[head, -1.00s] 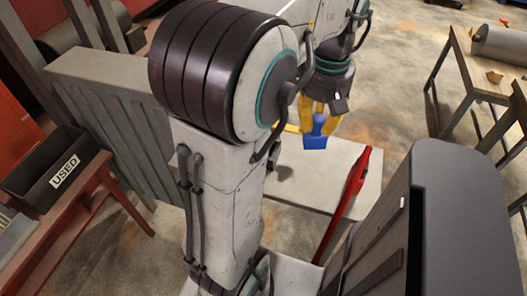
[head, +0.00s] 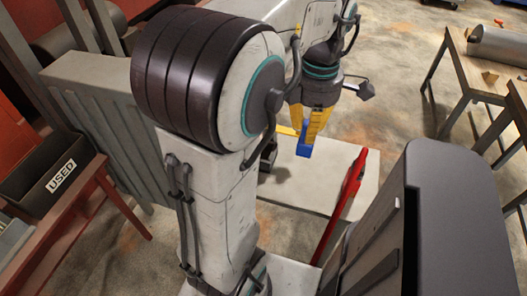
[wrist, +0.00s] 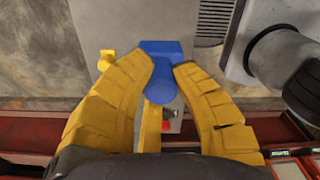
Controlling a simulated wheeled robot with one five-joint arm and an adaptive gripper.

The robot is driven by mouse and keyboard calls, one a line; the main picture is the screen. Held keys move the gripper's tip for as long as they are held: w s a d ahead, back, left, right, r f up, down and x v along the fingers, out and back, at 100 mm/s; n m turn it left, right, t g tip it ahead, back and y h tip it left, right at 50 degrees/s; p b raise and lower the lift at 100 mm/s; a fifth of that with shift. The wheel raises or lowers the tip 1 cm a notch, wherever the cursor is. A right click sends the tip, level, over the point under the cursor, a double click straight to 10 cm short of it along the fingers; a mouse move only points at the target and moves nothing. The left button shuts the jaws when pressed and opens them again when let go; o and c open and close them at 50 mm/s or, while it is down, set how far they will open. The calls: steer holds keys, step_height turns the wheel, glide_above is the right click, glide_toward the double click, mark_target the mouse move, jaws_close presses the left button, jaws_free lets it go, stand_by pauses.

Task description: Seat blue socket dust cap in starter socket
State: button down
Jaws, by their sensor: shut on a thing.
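The blue socket dust cap (head: 304,144) is held at the tips of my yellow gripper (head: 313,126), above a pale grey flat surface in the head view. In the wrist view the cap (wrist: 163,68) sits between the two curved yellow fingers of my gripper (wrist: 163,75), with a wide flat end away from me and a rounded end towards me. The fingers are shut on it. I cannot make out the starter socket in either view; the cap and fingers hide part of what lies below.
A pale grey flat top (head: 326,180) lies under the gripper, with a long red bar (head: 345,195) at its right. A grey ribbed panel (head: 120,130) stands left of my arm. A black USED bin (head: 48,178) sits on a red bench. Another table (head: 478,88) stands right.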

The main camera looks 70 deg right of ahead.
steer(key=w+d+f+p, duration=0.1)
steer(key=w+f, duration=0.1)
steer(key=w, duration=0.1)
steer(key=w+d+f+p, duration=0.1)
steer(key=w+f, duration=0.2)
steer(key=w, duration=0.1)
steer(key=w+d+f+p, duration=0.1)
steer(key=w+f+p, duration=0.1)
steer(key=w+f, duration=0.1)
steer(key=shift+w+f, duration=0.1)
steer(key=shift+w, duration=0.3)
steer(key=shift+d+f, duration=0.1)
steer(key=shift+f, duration=1.2)
steer(key=shift+f, duration=0.15)
steer(key=c, duration=1.5)
jaws_free()
steer(key=shift+o, duration=0.3)
